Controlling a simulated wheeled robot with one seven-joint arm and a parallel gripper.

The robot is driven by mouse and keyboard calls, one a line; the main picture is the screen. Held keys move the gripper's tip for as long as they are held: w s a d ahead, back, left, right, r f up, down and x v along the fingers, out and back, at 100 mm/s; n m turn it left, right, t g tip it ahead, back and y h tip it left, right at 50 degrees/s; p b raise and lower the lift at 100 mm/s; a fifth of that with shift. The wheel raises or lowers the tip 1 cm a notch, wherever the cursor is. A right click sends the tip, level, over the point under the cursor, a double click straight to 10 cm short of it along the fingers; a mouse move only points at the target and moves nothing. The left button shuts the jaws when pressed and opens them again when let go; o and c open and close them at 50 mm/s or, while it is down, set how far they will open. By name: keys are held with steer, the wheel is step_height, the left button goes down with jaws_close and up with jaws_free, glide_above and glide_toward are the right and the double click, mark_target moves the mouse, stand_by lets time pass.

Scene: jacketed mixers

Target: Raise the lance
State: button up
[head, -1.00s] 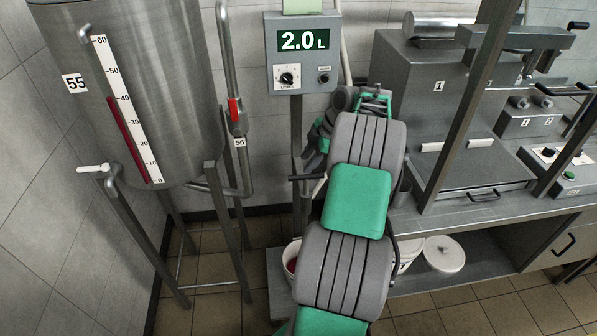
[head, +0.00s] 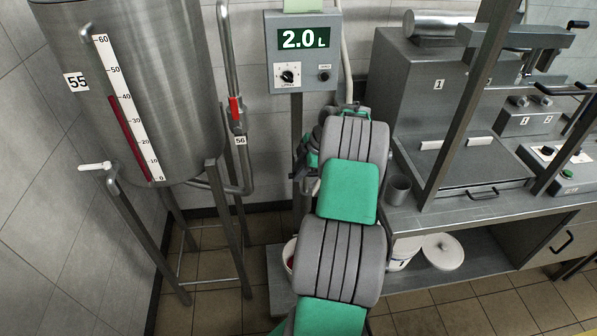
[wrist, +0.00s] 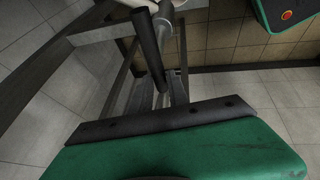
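In the head view my arm covers the area below the dosing display (head: 303,40), which reads 2.0 L. My gripper is hidden behind the arm there. A grey upright post (head: 297,125) runs down from the display box, and a pale hose (head: 346,60) passes beside it. I cannot make out the lance for certain. In the wrist view a green part with a dark strip, apparently my gripper (wrist: 180,125), fills the bottom. A dark bar (wrist: 148,50) stands beyond it beside a pale metal tube (wrist: 170,45).
A steel tank (head: 150,90) marked 55 stands left on legs, with a white-handled valve (head: 95,166). A bucket (head: 289,254) is partly hidden behind my arm. A steel bench (head: 440,215) with machines and a grey cup (head: 398,188) stands right.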

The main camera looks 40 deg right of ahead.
jaws_close()
stand_by(1.0)
